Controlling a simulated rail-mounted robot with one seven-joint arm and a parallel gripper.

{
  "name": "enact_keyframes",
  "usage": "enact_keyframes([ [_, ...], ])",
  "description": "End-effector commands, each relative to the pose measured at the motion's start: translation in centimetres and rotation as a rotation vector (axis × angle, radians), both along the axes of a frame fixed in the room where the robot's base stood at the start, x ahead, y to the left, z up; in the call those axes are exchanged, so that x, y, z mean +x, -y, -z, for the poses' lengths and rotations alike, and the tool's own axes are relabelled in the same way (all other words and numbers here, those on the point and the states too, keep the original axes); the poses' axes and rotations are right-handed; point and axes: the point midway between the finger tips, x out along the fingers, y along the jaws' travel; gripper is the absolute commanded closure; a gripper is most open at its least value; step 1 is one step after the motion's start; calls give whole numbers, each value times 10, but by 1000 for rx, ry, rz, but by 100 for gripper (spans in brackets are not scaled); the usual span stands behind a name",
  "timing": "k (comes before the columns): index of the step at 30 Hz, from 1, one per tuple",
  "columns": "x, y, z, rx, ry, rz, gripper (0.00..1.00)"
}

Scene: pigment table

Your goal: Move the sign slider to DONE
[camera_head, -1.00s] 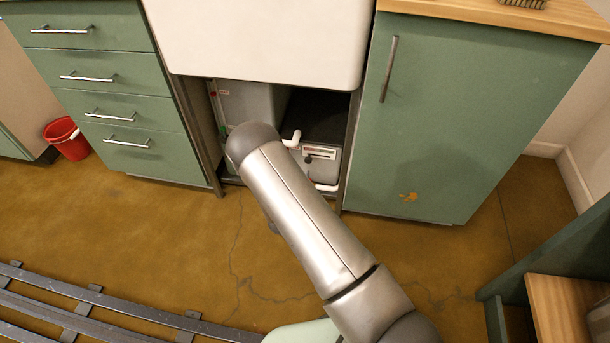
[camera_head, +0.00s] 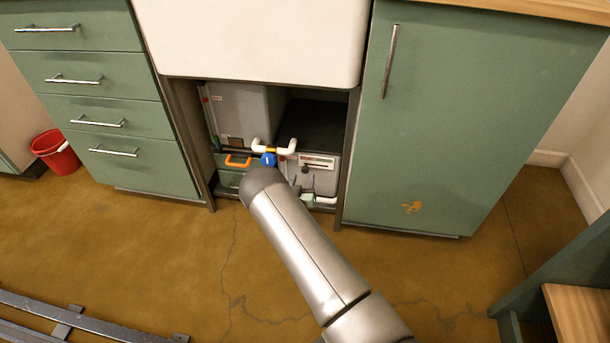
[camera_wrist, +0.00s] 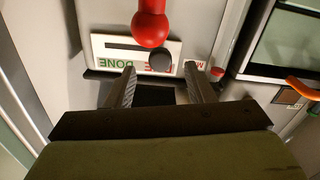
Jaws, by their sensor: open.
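The sign (camera_wrist: 175,48) is a pale plate with a dark slot, on the front of a grey box. Green DONE lettering is at its left in the wrist view, with red lettering beside it, partly covered. The dark round slider knob (camera_wrist: 160,62) is at the slot's right end there, by the red letters. My gripper (camera_wrist: 160,70) is open; its fingertips are on either side of the knob, with gaps. In the head view the sign (camera_head: 318,161) is under the sink, with my gripper (camera_head: 304,183) just below it.
A red rounded part (camera_wrist: 151,22) hangs close to the knob in the wrist view. White pipes (camera_head: 283,147), a blue part (camera_head: 268,159) and an orange handle (camera_head: 238,161) are near my wrist. The niche's side posts (camera_head: 347,150) and the sink (camera_head: 250,40) bound the space.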

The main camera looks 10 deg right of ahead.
Motion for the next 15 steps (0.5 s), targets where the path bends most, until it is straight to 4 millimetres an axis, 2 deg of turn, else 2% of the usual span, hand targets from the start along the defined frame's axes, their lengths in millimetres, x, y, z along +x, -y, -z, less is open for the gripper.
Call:
enact_keyframes([
  [1, 10, 4, 3, 2, 4, 1, 51],
  [6, 35, 13, 2, 1, 3, 1, 51],
  [15, 49, 18, 0, 0, -1, -1, 51],
])
